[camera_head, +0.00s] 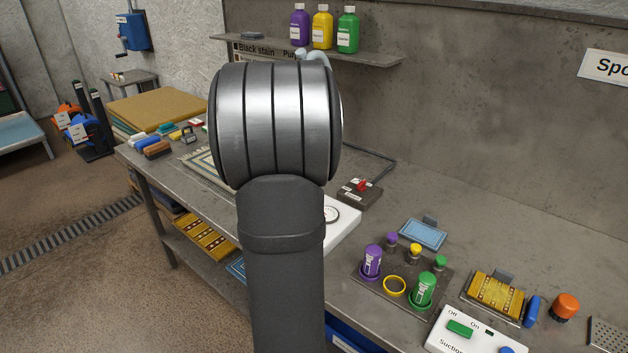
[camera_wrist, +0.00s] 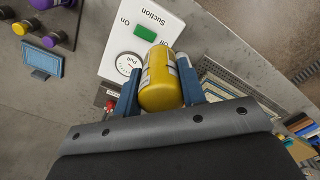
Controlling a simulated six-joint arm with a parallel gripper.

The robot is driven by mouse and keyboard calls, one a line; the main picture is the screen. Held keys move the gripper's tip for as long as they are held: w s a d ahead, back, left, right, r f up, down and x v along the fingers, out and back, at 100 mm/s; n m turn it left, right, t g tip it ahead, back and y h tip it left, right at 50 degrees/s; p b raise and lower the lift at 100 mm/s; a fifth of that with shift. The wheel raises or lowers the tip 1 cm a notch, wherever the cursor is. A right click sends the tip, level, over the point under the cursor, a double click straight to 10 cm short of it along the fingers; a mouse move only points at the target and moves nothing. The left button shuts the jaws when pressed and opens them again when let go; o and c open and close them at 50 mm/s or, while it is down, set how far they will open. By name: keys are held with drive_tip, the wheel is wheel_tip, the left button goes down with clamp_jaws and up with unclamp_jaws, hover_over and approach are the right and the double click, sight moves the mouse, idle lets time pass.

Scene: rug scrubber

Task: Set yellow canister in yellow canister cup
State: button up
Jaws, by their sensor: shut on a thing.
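My gripper (camera_wrist: 160,92) is shut on the yellow canister (camera_wrist: 160,90), with a blue finger on each side of it in the wrist view. The canister is held in front of the white suction panel. In the head view my arm hides the gripper and the canister. The yellow canister cup (camera_head: 394,286) is an empty yellow ring on a dark tray (camera_head: 405,306). It sits between the purple canister (camera_head: 371,262) and the green canister (camera_head: 423,290), which stand upright in their places. I cannot tell the gripper's height above the bench.
Purple, yellow and green knobs stand behind the cup. A blue sample pad (camera_head: 423,233), a red-switch box (camera_head: 359,192), a patterned yellow rug piece (camera_head: 495,295) and a suction control panel (camera_head: 473,332) lie around the tray. Bottles stand on the wall shelf (camera_head: 310,51).

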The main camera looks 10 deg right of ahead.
drive_tip(key=s+d+f+m, duration=0.2)
drive_tip(key=s+d+f, duration=0.2)
drive_tip(key=s+d, duration=0.55)
drive_tip(key=s+d+f+m, duration=0.3)
drive_tip(key=s+d+f, duration=0.15)
drive_tip(key=d, duration=0.95)
drive_tip(key=shift+s+d+f, duration=0.2)
drive_tip(key=shift+s+f, duration=0.4)
drive_tip(key=shift+f, duration=0.85)
drive_tip(key=shift+s+d+f, duration=0.15)
drive_tip(key=shift+s+f, duration=0.45)
drive_tip(key=shift+f, duration=0.85)
drive_tip(key=shift+s+d+f, duration=0.2)
drive_tip(key=shift+s+f, duration=0.4)
drive_tip(key=shift+f, duration=0.85)
drive_tip(key=shift+f, duration=0.55)
drive_tip(key=o, duration=1)
wheel_tip(320, 180, up, 17)
drive_tip(key=shift+r, duration=0.2)
